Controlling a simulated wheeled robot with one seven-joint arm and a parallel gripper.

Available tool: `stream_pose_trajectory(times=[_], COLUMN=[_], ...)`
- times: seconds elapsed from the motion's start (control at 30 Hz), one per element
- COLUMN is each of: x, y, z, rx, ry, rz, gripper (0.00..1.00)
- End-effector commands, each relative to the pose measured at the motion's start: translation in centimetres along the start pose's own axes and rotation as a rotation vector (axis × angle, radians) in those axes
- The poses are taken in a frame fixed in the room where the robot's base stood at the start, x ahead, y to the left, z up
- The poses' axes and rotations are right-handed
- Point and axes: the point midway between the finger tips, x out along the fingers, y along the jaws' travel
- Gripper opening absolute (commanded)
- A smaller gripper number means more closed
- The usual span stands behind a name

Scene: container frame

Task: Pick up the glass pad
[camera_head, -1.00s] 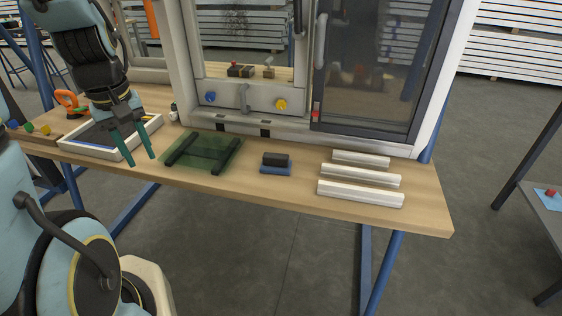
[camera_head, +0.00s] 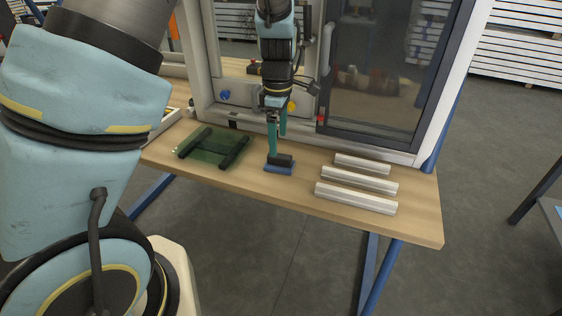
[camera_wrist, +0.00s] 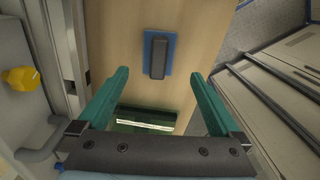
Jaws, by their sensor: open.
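A small blue pad (camera_head: 279,170) with a black block (camera_head: 283,160) on top lies near the table's front edge. In the wrist view the black block (camera_wrist: 159,57) shows on the blue pad (camera_wrist: 147,48), lined up between and beyond the fingertips. My gripper (camera_head: 278,145) is open, its green fingers pointing down just above and behind the block. In the wrist view my gripper (camera_wrist: 160,75) is empty. A finger overlaps the block in the head view, so contact there cannot be told. A green glass sheet with dark bars (camera_head: 208,149) lies to the left.
Three white bars (camera_head: 356,187) lie to the right on the wooden table (camera_head: 415,214). A framed window unit (camera_head: 375,153) stands behind, with a yellow knob (camera_wrist: 20,78) beside the gripper. A white-rimmed tray (camera_head: 167,122) is partly hidden at left.

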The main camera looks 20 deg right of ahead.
Motion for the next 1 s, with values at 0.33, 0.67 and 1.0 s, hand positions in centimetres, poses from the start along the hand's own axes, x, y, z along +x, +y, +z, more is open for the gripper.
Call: stream_pose_trajectory(times=[0.33,0.67,1.0], x=[3.0,7.0,7.2], y=[0.0,0.2,0.2], z=[0.0,0.2,0.3], rx=[0.001,0.002,0.002], ry=[0.000,0.000,-0.001], rz=[-0.003,-0.001,0.001], gripper=[1.00,1.00,0.90])
